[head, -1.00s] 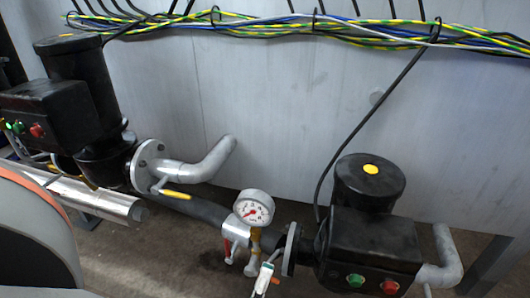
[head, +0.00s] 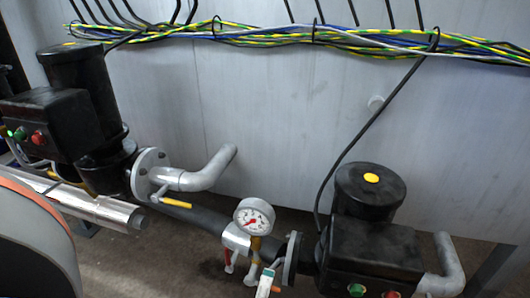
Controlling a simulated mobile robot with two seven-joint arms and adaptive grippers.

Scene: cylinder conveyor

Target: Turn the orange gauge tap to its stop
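A white round pressure gauge (head: 253,217) with a red needle stands on the dark pipe, low in the middle of the head view. Just below it, a narrow orange-yellow piece (head: 256,243) is visible and looks like the gauge tap. Its lower part is hard to make out, and I cannot tell its turning position. Red handles (head: 229,262) hang to its left, and a white and green piece (head: 265,283) sits below it near the picture edge. I cannot make out the fingers of either gripper in this view, and nothing visibly touches the tap.
A black pump (head: 376,243) with green and red buttons stands right of the gauge; another (head: 70,105) stands at left. A yellow handle (head: 176,203) lies beside the grey elbow pipe (head: 205,178). Cable bundles (head: 270,35) cross the grey wall. A silver pipe (head: 95,205) runs at left.

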